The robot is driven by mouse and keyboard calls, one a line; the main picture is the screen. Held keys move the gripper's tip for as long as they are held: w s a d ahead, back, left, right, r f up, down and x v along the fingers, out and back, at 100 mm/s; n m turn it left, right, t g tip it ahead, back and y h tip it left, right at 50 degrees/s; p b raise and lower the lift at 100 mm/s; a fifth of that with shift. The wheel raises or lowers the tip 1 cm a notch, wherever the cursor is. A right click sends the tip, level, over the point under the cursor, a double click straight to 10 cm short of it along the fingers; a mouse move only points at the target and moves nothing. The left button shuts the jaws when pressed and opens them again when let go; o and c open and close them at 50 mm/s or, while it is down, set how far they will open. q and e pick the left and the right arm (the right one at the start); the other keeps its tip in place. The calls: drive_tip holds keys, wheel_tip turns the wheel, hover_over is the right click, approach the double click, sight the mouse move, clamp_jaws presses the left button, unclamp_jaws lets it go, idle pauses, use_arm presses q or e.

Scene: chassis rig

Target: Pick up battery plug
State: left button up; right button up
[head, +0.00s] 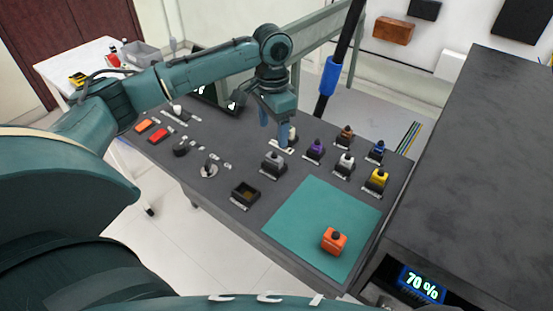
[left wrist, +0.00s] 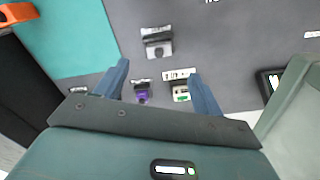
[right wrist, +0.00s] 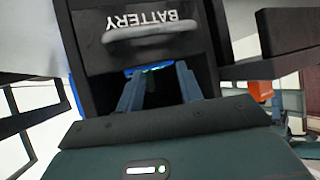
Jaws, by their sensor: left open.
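Several coloured plugs stand in labelled holders on the dark table; the labels are too small to read, so I cannot tell which is the battery plug. My left gripper (head: 274,130) is open and points down over the holders, close to a cream plug (head: 292,134). In the left wrist view, a purple plug (left wrist: 142,93) and the cream plug (left wrist: 181,93) lie between its spread fingers; nothing is gripped. An orange plug (head: 334,241) stands on the green mat (head: 300,215). My right gripper (right wrist: 160,72) has its fingers apart before a dark slot under an upside-down "BATTERY" label (right wrist: 150,20).
Grey (head: 273,163), white (head: 345,163), yellow (head: 377,180), blue (head: 377,149) and brown (head: 346,136) plugs stand nearby. An empty-looking holder (head: 245,193) is near the front. A dark cabinet (head: 475,160) borders the table on the right. Most of the mat is bare.

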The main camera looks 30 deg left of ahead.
sight(274, 153)
use_arm(q)
wheel_tip(274, 153, down, 3)
drive_tip(key=shift+d+f, duration=0.1)
drive_tip(key=shift+f, duration=2.95)
drive_tip(key=shift+c, duration=0.3)
drive_tip(key=c, duration=1)
